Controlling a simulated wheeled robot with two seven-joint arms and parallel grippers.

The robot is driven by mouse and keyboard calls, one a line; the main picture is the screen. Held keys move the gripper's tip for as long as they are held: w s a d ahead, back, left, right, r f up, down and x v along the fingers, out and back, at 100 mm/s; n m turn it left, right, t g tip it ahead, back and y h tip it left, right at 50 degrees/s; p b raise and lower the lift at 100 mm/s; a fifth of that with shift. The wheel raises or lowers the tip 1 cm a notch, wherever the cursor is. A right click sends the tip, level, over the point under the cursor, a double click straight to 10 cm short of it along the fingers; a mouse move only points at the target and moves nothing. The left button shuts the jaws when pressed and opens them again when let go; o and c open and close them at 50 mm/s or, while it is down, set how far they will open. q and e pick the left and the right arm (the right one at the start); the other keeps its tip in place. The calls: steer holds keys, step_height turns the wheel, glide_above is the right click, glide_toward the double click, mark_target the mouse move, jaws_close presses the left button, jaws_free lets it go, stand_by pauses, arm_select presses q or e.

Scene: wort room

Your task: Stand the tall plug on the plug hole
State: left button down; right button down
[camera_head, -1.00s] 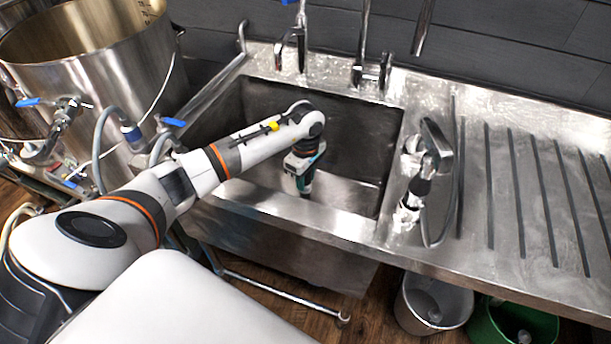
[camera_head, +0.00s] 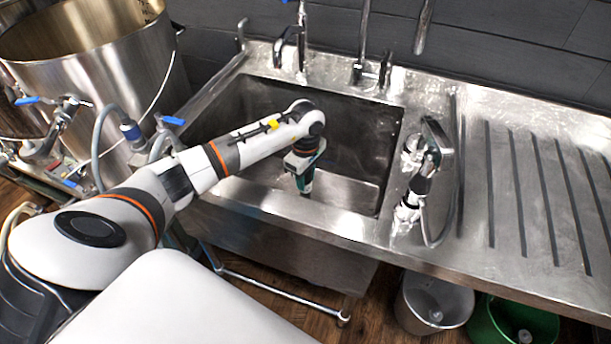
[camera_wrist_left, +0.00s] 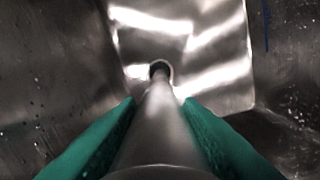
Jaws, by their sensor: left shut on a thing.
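My left gripper (camera_head: 305,183) reaches down into the steel sink (camera_head: 350,115), close behind its front wall. In the left wrist view its two teal fingers (camera_wrist_left: 159,108) are shut on the tall plug (camera_wrist_left: 160,125), a smooth grey tube that points away from the camera toward the sink floor. A small dark round spot (camera_wrist_left: 159,67) shows at the far end of the tube. I cannot tell whether it is the plug hole or the plug's dark end, nor whether the plug touches the floor. The head view hides the plug's lower end. My right gripper is not in view.
Taps (camera_head: 362,70) stand along the sink's back edge. A chrome spray fitting (camera_head: 428,165) stands on the right rim, beside the ribbed drainboard (camera_head: 530,190). A large steel kettle (camera_head: 100,75) is at the left. Grey (camera_head: 432,300) and green (camera_head: 512,322) buckets stand below.

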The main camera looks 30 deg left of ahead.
arm_select(q)
steer(key=shift+f+b, duration=0.15)
steer(key=shift+b, duration=0.15)
stand_by(0.9)
steer(key=c, duration=0.9)
jaws_free()
steer(key=shift+f, duration=0.1)
